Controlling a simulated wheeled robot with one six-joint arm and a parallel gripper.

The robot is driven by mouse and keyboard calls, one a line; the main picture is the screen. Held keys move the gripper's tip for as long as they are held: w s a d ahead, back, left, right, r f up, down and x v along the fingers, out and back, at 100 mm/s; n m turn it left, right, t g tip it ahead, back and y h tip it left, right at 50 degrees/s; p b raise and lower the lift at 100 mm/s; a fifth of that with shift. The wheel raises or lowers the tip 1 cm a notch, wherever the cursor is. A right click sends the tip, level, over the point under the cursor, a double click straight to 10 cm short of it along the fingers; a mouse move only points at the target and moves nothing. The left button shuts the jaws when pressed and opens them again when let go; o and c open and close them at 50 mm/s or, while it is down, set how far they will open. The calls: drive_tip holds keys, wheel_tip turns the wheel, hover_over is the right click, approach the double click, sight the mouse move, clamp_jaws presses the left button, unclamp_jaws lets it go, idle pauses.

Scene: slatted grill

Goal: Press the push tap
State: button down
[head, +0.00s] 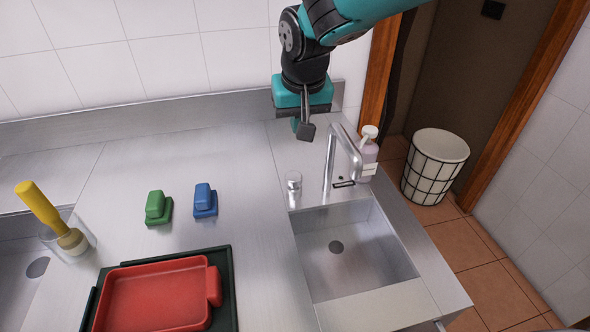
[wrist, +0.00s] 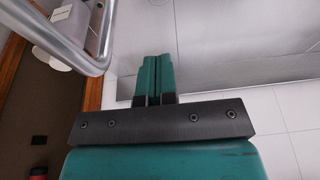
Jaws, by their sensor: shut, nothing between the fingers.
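A short metal cylinder that looks like the push tap (head: 293,183) stands upright on the counter at the sink's back left corner. The bent metal spout (head: 333,158) rises to its right. My gripper (head: 305,130) hangs over the counter behind and above the cylinder, apart from it. Its fingers are shut and empty. In the wrist view the green fingers (wrist: 155,77) lie side by side. The spout (wrist: 58,35) crosses the upper left there, and the cylinder is not visible in that view.
The sink basin (head: 345,248) is empty. A soap bottle (head: 367,155) stands right of the spout. Green (head: 157,207) and blue (head: 205,200) blocks and a red tray (head: 152,300) lie to the left.

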sight(293, 174)
drive_tip(key=shift+f, duration=0.1)
drive_tip(key=p+x, duration=0.1)
drive_tip(key=x, duration=0.3)
drive_tip(key=p+x, duration=0.1)
drive_tip(key=x, duration=0.3)
drive_tip(key=p+x, duration=0.2)
drive_tip(key=x, duration=0.2)
drive_tip(key=shift+s+d+f, duration=0.1)
drive_tip(key=shift+s+f, duration=0.25)
drive_tip(key=shift+f, duration=0.6)
